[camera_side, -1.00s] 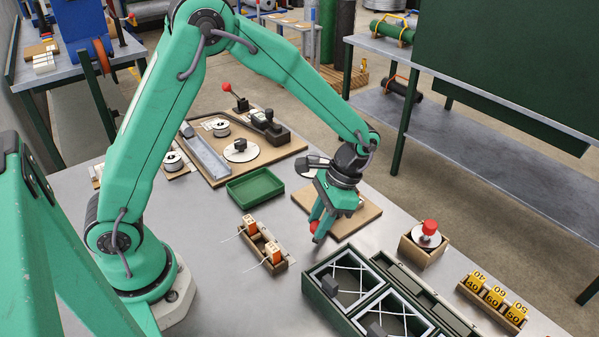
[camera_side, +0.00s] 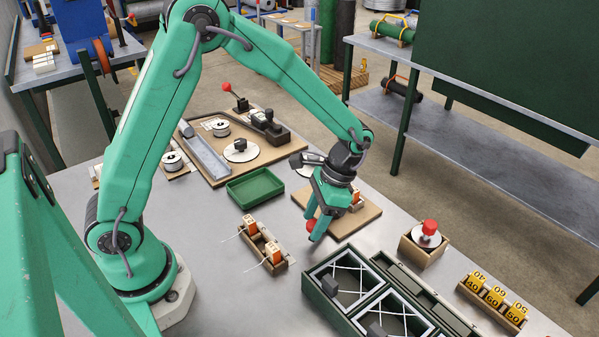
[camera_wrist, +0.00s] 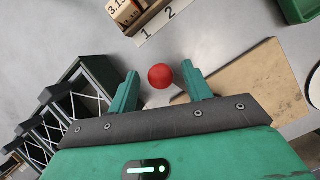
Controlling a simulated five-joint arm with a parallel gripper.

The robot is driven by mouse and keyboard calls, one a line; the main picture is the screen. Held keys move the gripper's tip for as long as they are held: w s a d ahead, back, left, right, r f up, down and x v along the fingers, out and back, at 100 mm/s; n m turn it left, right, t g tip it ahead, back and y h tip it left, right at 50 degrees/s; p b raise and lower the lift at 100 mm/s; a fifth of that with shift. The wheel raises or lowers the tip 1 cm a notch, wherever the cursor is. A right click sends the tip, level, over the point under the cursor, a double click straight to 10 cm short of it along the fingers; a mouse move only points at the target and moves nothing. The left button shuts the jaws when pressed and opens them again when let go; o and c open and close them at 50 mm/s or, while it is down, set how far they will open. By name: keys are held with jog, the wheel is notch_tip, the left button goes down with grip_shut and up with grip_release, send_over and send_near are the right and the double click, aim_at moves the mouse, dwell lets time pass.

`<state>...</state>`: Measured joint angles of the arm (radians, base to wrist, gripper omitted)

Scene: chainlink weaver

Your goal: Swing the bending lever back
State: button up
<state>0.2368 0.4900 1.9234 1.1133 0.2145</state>
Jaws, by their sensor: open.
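A red ball knob (camera_wrist: 161,76), seemingly the bending lever's handle end, lies between the two fingers of my gripper (camera_wrist: 160,70) in the wrist view. The fingers stand apart, with a visible gap on each side of the knob. In the side view the knob (camera_side: 310,226) shows at the fingertips of my gripper (camera_side: 314,229), which points down at the near edge of a wooden board (camera_side: 366,218). The lever's arm and pivot are mostly hidden behind my gripper.
A green tray (camera_side: 255,188) and a wooden holder with orange-tagged pieces (camera_side: 262,248) stand to the left. A dark green crate with wire-braced frames (camera_side: 318,298) is close in front. A second red-knobbed lever (camera_side: 227,88) stands on a back board. Bare bench lies between the holder and crate.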

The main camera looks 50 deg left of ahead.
jog(key=v, duration=0.7)
jog(key=shift+r, duration=0.35)
jog(key=shift+s+a+r+t+h, duration=0.1)
jog(key=shift+s+t+h, duration=0.05)
jog(key=shift+s+t, duration=0.45)
jog(key=shift+s+a+r+t+h, duration=0.1)
jog(key=shift+s+r+t+h, duration=0.2)
jog(key=shift+t, duration=0.5)
jog(key=shift+s+a+f+t+h, duration=0.1)
jog(key=shift+s+t, duration=0.45)
jog(key=shift+t, duration=0.15)
jog(key=shift+f, duration=3.9)
grip_shut()
